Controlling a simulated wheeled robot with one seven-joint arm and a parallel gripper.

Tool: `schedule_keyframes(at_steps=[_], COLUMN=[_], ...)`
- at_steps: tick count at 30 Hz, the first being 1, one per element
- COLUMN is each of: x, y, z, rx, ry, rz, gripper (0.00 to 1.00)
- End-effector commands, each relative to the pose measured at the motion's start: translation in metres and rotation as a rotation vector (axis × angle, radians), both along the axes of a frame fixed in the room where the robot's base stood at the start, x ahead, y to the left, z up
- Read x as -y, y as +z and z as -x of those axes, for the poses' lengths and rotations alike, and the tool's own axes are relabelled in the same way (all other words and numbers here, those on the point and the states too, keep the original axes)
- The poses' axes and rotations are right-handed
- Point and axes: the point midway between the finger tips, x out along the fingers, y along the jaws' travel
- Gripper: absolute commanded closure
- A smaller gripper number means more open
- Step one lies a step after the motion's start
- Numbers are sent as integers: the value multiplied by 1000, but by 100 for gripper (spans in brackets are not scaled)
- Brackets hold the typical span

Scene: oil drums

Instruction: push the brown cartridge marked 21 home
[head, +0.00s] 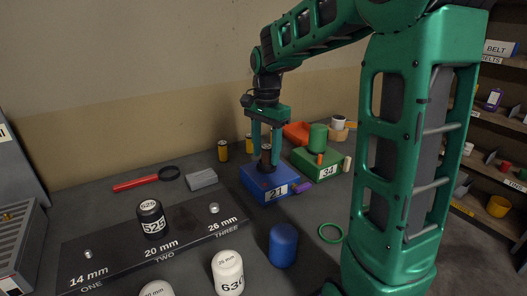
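A blue block (257,185) with a white label reading 21 sits on the table. A dark brown cartridge (266,158) stands upright at its top. How deep it sits in the block is hard to tell. My gripper (266,153) points down over the block, its two green fingers on either side of the cartridge. The fingers look close to its sides, but whether they touch it is too small to tell. Any number on the cartridge is not readable here.
A green block (316,168) marked 34 with a green cylinder stands just right. A black stepped plate (110,250), white canister (227,272) and blue cylinder (283,245) are in front.

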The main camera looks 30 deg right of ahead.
Motion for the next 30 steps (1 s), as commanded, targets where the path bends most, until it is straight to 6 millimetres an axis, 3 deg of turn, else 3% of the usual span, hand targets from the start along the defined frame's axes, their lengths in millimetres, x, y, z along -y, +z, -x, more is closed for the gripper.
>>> schedule_keyframes(at_steps=[11,24,30], x=[0,0,0], y=[9,84,103], z=[0,-1,-1], rx=[0,0,-2], ry=[-1,0,0], rz=[0,1,1], gripper=[53,53,53])
